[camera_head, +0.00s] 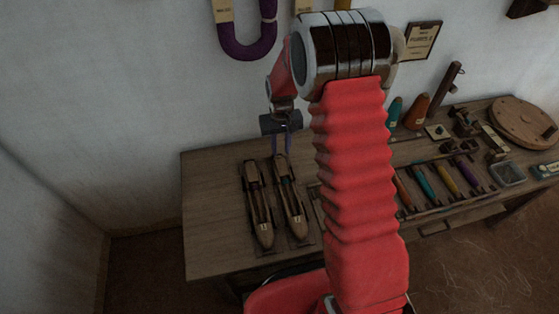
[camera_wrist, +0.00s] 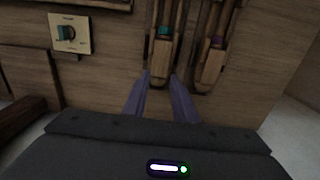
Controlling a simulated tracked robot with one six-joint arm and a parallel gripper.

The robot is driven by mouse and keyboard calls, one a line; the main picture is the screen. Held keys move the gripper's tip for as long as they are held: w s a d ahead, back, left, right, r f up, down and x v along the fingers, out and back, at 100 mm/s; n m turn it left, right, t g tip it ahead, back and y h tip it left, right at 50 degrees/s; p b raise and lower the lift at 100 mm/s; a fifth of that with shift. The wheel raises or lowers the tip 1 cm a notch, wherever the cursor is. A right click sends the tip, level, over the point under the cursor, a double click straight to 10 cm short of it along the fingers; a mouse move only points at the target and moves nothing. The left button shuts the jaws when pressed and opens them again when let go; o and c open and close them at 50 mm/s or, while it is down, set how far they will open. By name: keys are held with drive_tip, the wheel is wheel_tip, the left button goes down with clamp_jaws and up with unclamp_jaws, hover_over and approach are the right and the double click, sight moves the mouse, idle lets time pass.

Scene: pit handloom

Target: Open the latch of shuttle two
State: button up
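Two wooden boat-shaped shuttles lie side by side on the table's left part: the left shuttle (camera_head: 257,207) and the right shuttle (camera_head: 291,199). In the wrist view, one shuttle (camera_wrist: 161,50) has a teal part in its slot, and the other shuttle (camera_wrist: 214,63) has a purple part. I cannot read which is shuttle two, and no latch is clear enough to judge. My gripper (camera_head: 281,147) points down over the far end of the right shuttle.
The wooden table (camera_head: 210,235) is bare left of the shuttles. To the right, a tray (camera_head: 440,210) holds several coloured bobbins. A small card with a teal knob (camera_wrist: 67,33) lies left in the wrist view. A round wooden disc (camera_head: 522,120) lies far right.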

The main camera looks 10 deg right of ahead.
sight(281, 163)
wheel_tip(281, 163, down, 7)
drive_tip(key=shift+f, duration=0.15)
drive_tip(key=shift+c, duration=0.3)
clamp_jaws()
